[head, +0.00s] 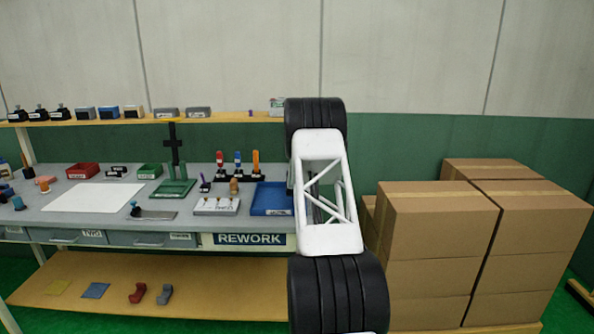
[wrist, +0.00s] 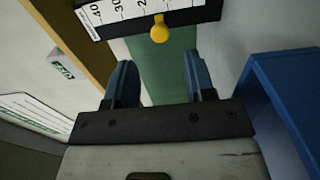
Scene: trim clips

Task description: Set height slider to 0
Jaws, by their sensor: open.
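The height slider (wrist: 130,14) shows at the top of the wrist view as a white scale on a dark bar, cut off by the frame edge. Its labels 40 and 30 read clearly, falling toward the right; the labels further right are partly cut off. A yellow knob (wrist: 159,30) sits right of the 30 mark, near the rightmost visible labels; its exact reading cannot be told. My gripper (wrist: 160,78) is open and empty, its two blue fingers apart. The knob lies beyond the fingertips, roughly centred between them, not touching. In the head view my arm hides the gripper and slider.
A blue box-like thing (wrist: 285,95) stands close on the right in the wrist view. In the head view, the grey workbench (head: 110,235) holds a blue tray (head: 272,198), a white sheet (head: 95,197) and several small items. Cardboard boxes (head: 440,240) are stacked at right.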

